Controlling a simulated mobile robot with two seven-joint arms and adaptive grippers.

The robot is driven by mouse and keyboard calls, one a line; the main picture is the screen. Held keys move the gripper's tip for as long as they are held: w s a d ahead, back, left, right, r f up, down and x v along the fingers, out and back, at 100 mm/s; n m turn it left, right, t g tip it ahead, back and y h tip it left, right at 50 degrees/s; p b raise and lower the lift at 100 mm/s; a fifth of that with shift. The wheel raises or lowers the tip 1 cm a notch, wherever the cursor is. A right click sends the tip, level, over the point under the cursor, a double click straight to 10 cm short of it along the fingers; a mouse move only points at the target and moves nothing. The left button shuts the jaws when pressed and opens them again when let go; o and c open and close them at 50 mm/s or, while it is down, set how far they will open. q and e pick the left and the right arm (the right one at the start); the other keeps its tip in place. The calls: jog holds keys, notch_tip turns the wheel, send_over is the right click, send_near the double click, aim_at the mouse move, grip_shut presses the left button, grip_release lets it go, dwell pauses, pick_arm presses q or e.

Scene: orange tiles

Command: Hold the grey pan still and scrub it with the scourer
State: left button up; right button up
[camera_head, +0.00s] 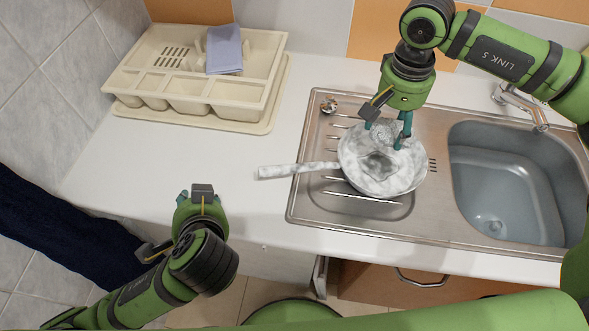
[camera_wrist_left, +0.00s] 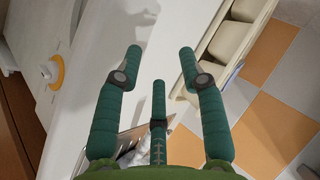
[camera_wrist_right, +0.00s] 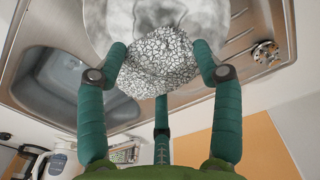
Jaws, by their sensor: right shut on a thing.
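The grey pan (camera_head: 412,177) has a mottled white-grey surface and stands on the steel drainer, its handle (camera_head: 285,171) reaching left over the counter. My right gripper (camera_head: 387,140) is above the pan and shut on the scourer (camera_wrist_right: 158,62), a crumpled silvery mesh pad. The scourer (camera_head: 382,133) is partly hidden by the fingers in the head view. In the right wrist view, the pan (camera_wrist_right: 208,18) lies just beyond the scourer; contact between them is unclear. My left gripper (camera_wrist_left: 160,60) is open and empty, at the counter's front edge, left of and apart from the pan handle.
The steel sink unit (camera_head: 300,205) has an empty grey basin (camera_head: 505,185) right of the pan and a tap (camera_head: 520,108) behind. A cream dish rack (camera_head: 190,125) holding a blue-grey cloth (camera_head: 224,50) stands back left. The white counter (camera_head: 215,160) between is clear.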

aim_at(312, 171)
pick_arm(q)
jog(key=w+d+m+h, duration=0.1)
jog(key=d, duration=0.1)
jog(key=w+d+r+m+h, duration=0.1)
jog(key=d, duration=0.2)
jog(key=d+r+m+h, duration=0.1)
jog(key=d+m, duration=0.1)
jog(key=shift+w+d+r+g, duration=0.2)
jog(key=shift+w+d+g, duration=0.1)
jog(key=shift+w, duration=0.1)
jog(key=s+d+r+m+g+h, duration=0.1)
jog(key=d+r+m+g+h, duration=0.15)
jog(key=d+m+h, duration=0.5)
jog(key=w+d+f, duration=0.2)
jog(key=w+d+f+y, duration=0.1)
jog(key=w+d+f, duration=0.1)
jog(key=d+f, duration=0.1)
jog(key=w+d+f+m+y, duration=0.1)
jog(key=w+d+f, duration=0.1)
jog(key=f, duration=0.1)
jog(key=shift+d+f+t, duration=0.1)
jog(key=shift+d+t, duration=0.2)
jog(key=shift+t, duration=0.05)
jog(key=shift+s, duration=0.1)
grip_shut()
jog(key=shift+o, duration=2)
grip_release()
